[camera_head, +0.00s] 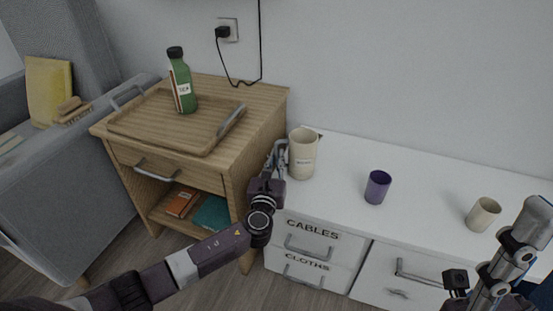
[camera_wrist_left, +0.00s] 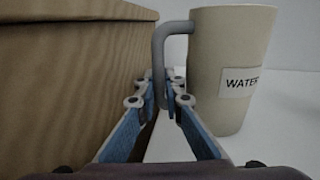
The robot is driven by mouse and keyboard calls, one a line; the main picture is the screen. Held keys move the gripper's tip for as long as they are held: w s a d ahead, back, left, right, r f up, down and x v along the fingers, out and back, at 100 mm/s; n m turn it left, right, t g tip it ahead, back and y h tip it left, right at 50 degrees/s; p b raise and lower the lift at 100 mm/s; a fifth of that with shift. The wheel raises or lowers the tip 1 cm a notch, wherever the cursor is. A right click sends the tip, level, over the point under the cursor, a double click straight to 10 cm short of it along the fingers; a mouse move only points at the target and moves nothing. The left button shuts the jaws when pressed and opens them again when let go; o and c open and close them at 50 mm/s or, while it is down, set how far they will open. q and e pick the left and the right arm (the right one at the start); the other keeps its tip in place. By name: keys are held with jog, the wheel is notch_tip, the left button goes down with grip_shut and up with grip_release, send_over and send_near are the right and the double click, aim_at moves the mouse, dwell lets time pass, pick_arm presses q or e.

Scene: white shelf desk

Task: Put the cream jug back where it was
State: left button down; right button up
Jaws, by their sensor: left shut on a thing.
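The cream jug (camera_head: 303,154) stands upright at the left end of the white desk, close beside the wooden cabinet. In the left wrist view the jug (camera_wrist_left: 230,70) shows a label reading WATER and a grey handle on its left side. My left gripper (camera_head: 278,160) is shut on that handle, and its fingers (camera_wrist_left: 172,90) sit on both sides of it. The jug appears to rest on the desk top. Part of my right arm shows at the lower right of the head view; whether its gripper is open or shut is unclear.
A purple cup (camera_head: 377,187) and a small cream cup (camera_head: 482,214) stand on the white desk (camera_head: 430,190) to the right. The wooden cabinet (camera_head: 262,130) rises at the left, bearing a tray (camera_head: 150,128) with a green bottle (camera_head: 182,82). Desk space between jug and purple cup is clear.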

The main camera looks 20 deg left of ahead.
pick_arm(q)
jog(key=c, duration=2.5)
grip_release()
jog(key=shift+f, duration=0.15)
jog(key=o, duration=0.5)
jog(key=shift+c, duration=0.2)
